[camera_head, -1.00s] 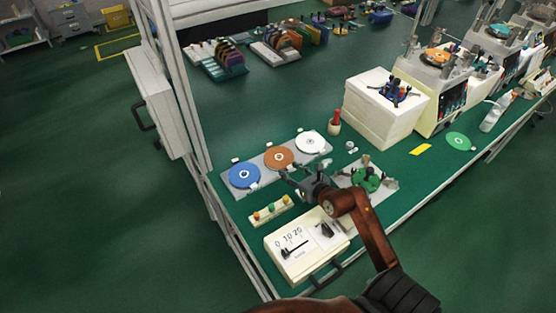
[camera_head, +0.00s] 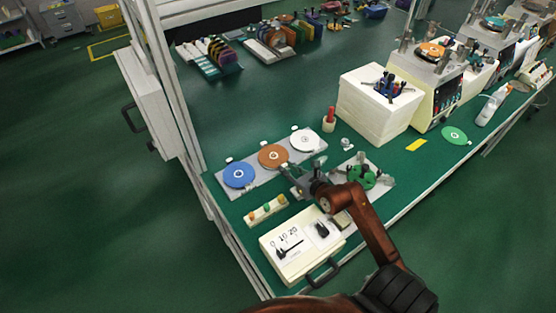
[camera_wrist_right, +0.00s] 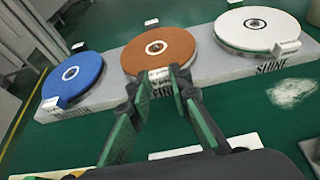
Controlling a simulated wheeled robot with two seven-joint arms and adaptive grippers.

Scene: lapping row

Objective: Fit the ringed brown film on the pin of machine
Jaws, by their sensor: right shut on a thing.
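The brown film (camera_head: 274,156) is a ringed disc with a white centre and a pale tab. It lies on the grey rack between a blue and a white disc, above the word FINE in the wrist view (camera_wrist_right: 158,52). My right gripper (camera_head: 294,179) reaches its near edge. In the wrist view its green-padded fingers (camera_wrist_right: 164,84) are closed at the pale tab (camera_wrist_right: 158,74), and the film still looks flat on the rack. The nearest machine (camera_head: 438,88) stands at the back right with an orange disc (camera_head: 432,50) on top. I cannot make out its pin. My left gripper is out of view.
The blue disc (camera_head: 239,175) and white disc (camera_head: 305,140) flank the film. A cream block (camera_head: 372,113) stands before the machine.

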